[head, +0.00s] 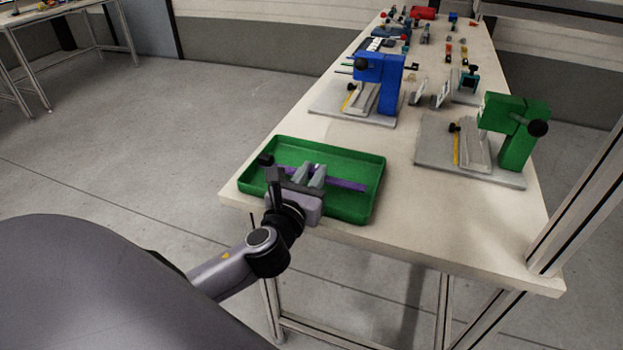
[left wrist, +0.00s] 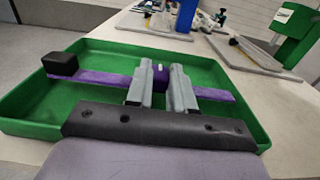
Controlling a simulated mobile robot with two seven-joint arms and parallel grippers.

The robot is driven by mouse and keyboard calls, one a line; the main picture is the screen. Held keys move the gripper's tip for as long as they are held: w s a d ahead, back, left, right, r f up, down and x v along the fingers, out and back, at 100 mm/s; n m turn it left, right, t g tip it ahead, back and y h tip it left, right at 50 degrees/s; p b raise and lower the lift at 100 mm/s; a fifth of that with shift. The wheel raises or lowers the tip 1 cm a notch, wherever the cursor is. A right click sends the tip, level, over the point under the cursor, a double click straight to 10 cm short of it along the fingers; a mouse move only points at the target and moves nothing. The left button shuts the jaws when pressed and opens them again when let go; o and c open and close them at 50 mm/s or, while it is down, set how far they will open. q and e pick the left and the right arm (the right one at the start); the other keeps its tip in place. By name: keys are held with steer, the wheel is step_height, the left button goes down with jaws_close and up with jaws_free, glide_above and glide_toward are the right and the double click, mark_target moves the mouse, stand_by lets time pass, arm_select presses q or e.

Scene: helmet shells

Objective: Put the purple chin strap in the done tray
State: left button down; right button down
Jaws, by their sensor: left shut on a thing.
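The purple chin strap (head: 346,185) is a long flat band with a black block at its left end. It also shows in the left wrist view (left wrist: 105,78). My left gripper (head: 314,173) is shut on the middle of the strap, seen between its grey fingers in the left wrist view (left wrist: 160,75). The green tray (head: 359,213) lies at the near left corner of the table, and the strap is over it, within its rim. I cannot tell whether the strap touches the tray floor. No other item shows in the tray. My right gripper is not in view.
A blue press-like fixture (head: 385,80) stands behind the tray. A green one (head: 513,130) stands to the right on a grey plate. Several small parts and tools lie at the far end of the table (head: 340,235). The table's front right is clear.

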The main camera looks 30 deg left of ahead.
arm_select(q)
steer(key=shift+r, duration=0.1)
steer(key=shift+f, duration=0.65)
